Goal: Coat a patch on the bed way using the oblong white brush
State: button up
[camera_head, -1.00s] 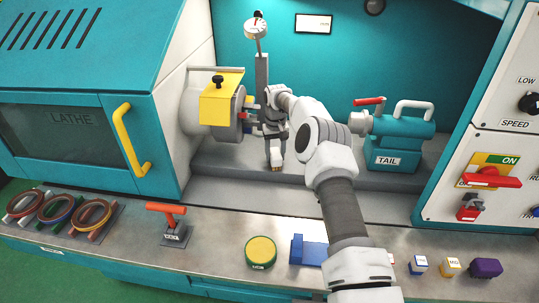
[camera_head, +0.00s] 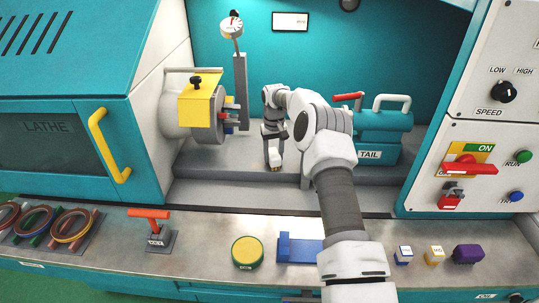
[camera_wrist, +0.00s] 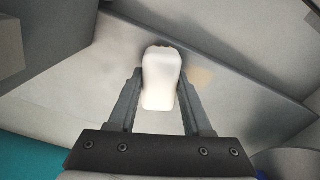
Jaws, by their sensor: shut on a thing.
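The oblong white brush (camera_head: 275,154) is held upright between the fingers of my gripper (camera_head: 272,133), brown tip down, at the grey bed way (camera_head: 225,160) between chuck and tailstock. Whether the tip touches the surface cannot be told. In the wrist view the brush (camera_wrist: 161,82) sits between the two dark fingers of my gripper (camera_wrist: 160,75), over the bed way (camera_wrist: 85,75). A faint tan smear (camera_wrist: 201,76) shows on the surface just right of the brush.
The chuck with its yellow guard (camera_head: 200,101) and a dial gauge (camera_head: 232,28) stand left of my gripper. The teal tailstock (camera_head: 370,138) stands right, behind my arm. A yellow-topped round tin (camera_head: 248,251) and a blue holder (camera_head: 300,250) are on the front shelf.

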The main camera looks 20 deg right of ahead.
jog(key=shift+s+d+f, duration=0.1)
jog(key=shift+s+d, duration=0.25)
jog(key=shift+d, duration=0.55)
jog(key=shift+s+d, duration=0.3)
jog(key=shift+d, duration=0.6)
jog(key=shift+w+a+r, duration=0.1)
jog(key=shift+w+a, duration=0.15)
jog(key=shift+a, duration=0.4)
jog(key=shift+w+a+r, duration=0.1)
jog(key=shift+w+a, duration=0.1)
jog(key=shift+a, duration=0.4)
jog(key=shift+w+a+r, duration=0.1)
jog(key=shift+w+a, duration=0.15)
jog(key=shift+a, duration=0.4)
jog(key=shift+w+a+f, duration=0.1)
jog(key=shift+w+a, duration=0.3)
jog(key=shift+a, duration=0.9)
jog(key=shift+w+a+f, duration=0.1)
jog(key=shift+w+a, duration=0.3)
jog(key=shift+a, duration=0.85)
jog(key=shift+w+a+f, duration=0.1)
jog(key=shift+w+a, duration=0.3)
jog(key=shift+a, duration=0.9)
jog(key=shift+w+d+p, duration=0.1)
jog(key=shift+w+p, duration=0.25)
jog(key=shift+p, duration=0.1)
jog(key=shift+w+d+r, duration=0.1)
jog(key=shift+w, duration=0.05)
